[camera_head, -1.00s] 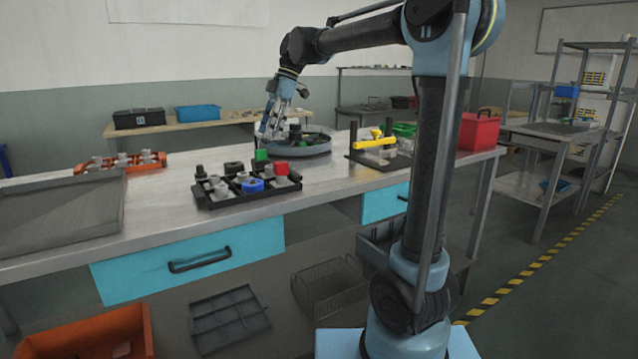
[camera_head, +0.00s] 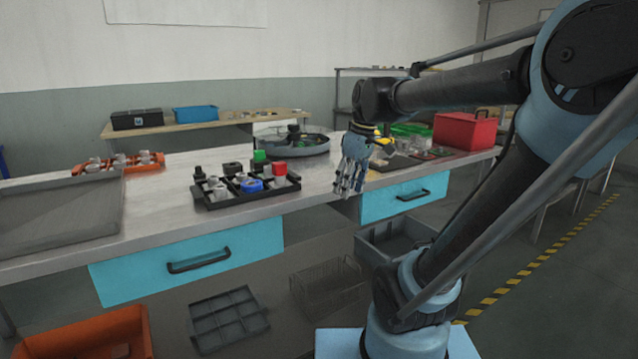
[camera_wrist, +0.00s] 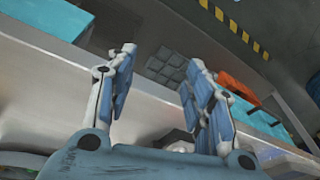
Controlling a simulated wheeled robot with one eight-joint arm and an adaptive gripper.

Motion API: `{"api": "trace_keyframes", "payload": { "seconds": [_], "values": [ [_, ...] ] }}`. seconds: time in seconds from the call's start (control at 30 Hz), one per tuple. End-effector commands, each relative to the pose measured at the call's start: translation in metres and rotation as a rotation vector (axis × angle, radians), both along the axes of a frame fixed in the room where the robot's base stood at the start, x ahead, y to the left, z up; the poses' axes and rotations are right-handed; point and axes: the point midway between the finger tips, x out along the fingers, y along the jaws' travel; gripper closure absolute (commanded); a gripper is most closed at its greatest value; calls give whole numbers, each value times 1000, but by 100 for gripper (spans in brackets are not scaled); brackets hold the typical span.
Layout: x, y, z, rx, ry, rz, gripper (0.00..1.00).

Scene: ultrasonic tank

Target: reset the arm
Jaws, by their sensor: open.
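My gripper (camera_head: 350,186) hangs over the front edge of the workbench (camera_head: 158,195) in the head view, to the right of the black parts tray and above the gap between the two blue drawers. In the wrist view my gripper (camera_wrist: 160,90) has its two fingers spread apart. I see nothing held between them. The floor and the bench edge show beyond the fingertips.
On the bench are a black tray (camera_head: 230,203) of small parts, a round grey basin (camera_head: 308,149), an orange rack (camera_head: 85,169) and a red box (camera_head: 461,131). An orange bin (camera_head: 60,335) and a grey divided tray (camera_head: 205,340) lie below. The bench front is clear near my gripper.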

Motion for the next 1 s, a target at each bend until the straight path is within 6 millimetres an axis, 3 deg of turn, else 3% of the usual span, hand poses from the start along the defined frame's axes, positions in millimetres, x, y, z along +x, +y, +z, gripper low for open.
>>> {"api": "trace_keyframes", "payload": {
  "seconds": [0.3, 0.6, 0.73, 1.0],
  "values": [
    [-69, -65, -87, -39, -12, -459, 52],
    [-116, -101, -157, -55, -34, -797, 52],
    [-123, -105, -169, -57, -39, -856, 52],
    [-125, -106, -171, -56, -40, -869, 52]
  ]
}}
